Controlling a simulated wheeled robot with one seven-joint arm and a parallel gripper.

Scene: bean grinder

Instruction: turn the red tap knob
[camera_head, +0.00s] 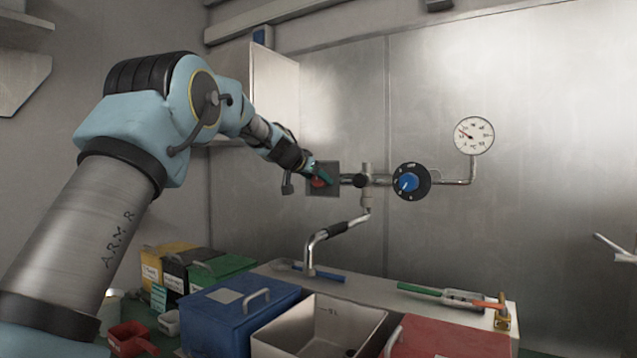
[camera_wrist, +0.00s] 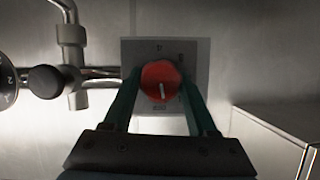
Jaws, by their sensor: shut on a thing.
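The red tap knob (camera_wrist: 161,84) sits on a square grey plate (camera_wrist: 194,60) on the metal wall, with a white line on its face pointing roughly downward. In the head view the knob (camera_head: 319,183) is partly covered by my gripper. My gripper (camera_wrist: 160,92) has its two green fingers on either side of the knob, shut on it. In the head view my gripper (camera_head: 321,175) reaches the plate from the upper left.
Pipes run right from the plate to a blue knob (camera_head: 408,183) and a round gauge (camera_head: 474,136). A spout (camera_head: 335,230) hangs below. A wall cabinet (camera_head: 275,95) is left of the plate. Bins, including a blue box (camera_head: 215,315), stand below.

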